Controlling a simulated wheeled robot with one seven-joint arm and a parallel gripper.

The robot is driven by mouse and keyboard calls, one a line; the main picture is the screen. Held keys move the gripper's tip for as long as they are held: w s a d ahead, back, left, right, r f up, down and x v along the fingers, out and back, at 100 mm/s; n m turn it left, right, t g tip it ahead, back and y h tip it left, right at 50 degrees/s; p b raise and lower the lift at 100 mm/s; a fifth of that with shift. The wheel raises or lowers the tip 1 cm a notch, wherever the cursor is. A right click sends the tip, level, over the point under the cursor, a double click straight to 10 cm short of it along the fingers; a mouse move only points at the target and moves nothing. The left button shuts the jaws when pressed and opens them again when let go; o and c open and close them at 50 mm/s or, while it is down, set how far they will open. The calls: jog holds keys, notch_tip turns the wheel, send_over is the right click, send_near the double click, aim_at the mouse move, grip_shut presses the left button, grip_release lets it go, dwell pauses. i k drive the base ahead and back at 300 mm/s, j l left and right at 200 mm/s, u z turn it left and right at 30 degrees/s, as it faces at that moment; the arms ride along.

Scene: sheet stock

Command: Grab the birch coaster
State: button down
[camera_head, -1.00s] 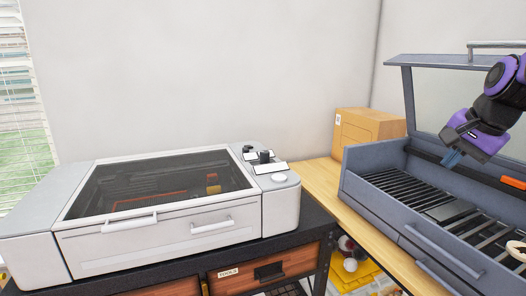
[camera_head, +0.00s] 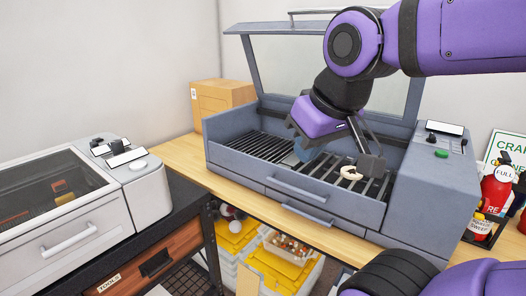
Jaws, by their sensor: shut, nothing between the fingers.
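A pale, round, ring-like piece (camera_head: 350,173), which looks like the birch coaster, lies on the dark slats inside the open grey-blue machine (camera_head: 232,160). How high the fingertips are above the slats is hard to tell. The gripper body hides part of the bed behind it.
The machine's clear lid (camera_head: 285,62) stands raised behind my arm. A cardboard box (camera_head: 222,100) stands left of the machine, and a fire extinguisher (camera_head: 495,190) at right. A white lidded machine (camera_head: 70,205) is at left.

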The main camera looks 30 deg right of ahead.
aim_at(347, 172)
jog(key=k+z, duration=0.15)
jog(key=k, duration=0.5)
jog(key=i+z, duration=0.15)
jog(key=z, duration=1.5)
jog(key=i+j, duration=0.15)
jog(key=j, duration=0.25)
jog(key=i+j, duration=0.1)
jog(key=j, duration=0.25)
jog(key=i+j+z, duration=0.1)
jog(key=j, duration=0.3)
jog(key=i+j, duration=0.15)
jog(key=j, duration=0.25)
jog(key=i+j, duration=0.1)
jog(key=j, duration=0.3)
jog(key=z, duration=0.05)
